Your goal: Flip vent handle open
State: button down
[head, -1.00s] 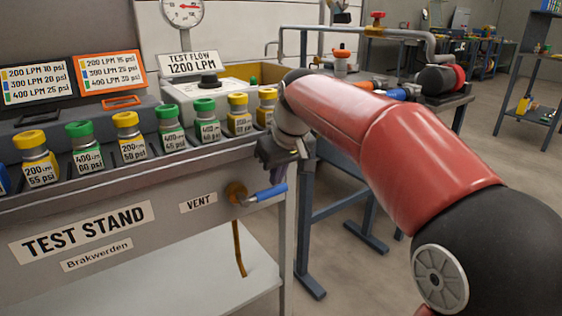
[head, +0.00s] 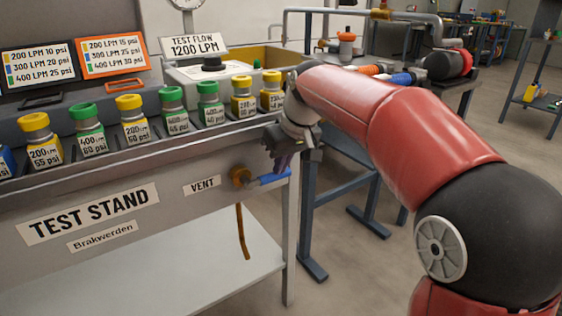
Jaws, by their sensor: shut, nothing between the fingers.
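The vent handle (head: 272,179) is a blue lever on a brass valve (head: 240,176), on the front face of the test stand (head: 135,207) beside the VENT label (head: 202,185). It points right and slightly up, roughly level. My gripper (head: 282,162) is at the stand's right corner, directly above the handle's outer end. The fingers point down and look shut, with nothing seen between them. The tips overlap the handle in the picture; I cannot tell whether they touch it.
Several capped bottles (head: 131,120) with yellow and green tops stand along the stand's upper ledge. A blue-framed bench (head: 345,150) stands to the right behind my arm.

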aim_at(283, 177)
jog(key=shift+f, duration=0.15)
jog(key=f+y, duration=0.1)
jog(key=f+g+y, duration=0.1)
jog(key=f+g+y+p, duration=0.1)
jog(key=shift+w+d+m+y, duration=0.3)
jog(key=shift+d+m, duration=0.1)
jog(key=s+a+f+m+g+y+b, duration=0.2)
jog(key=f+g+y, duration=0.3)
jog(key=y, duration=0.6)
jog(key=shift+s+a+f+m+b, duration=0.25)
jog(key=shift+a+f+m+b, duration=0.55)
jog(key=shift+f, duration=0.6)
jog(key=shift+a+y, duration=0.1)
jog(key=shift+y, duration=0.2)
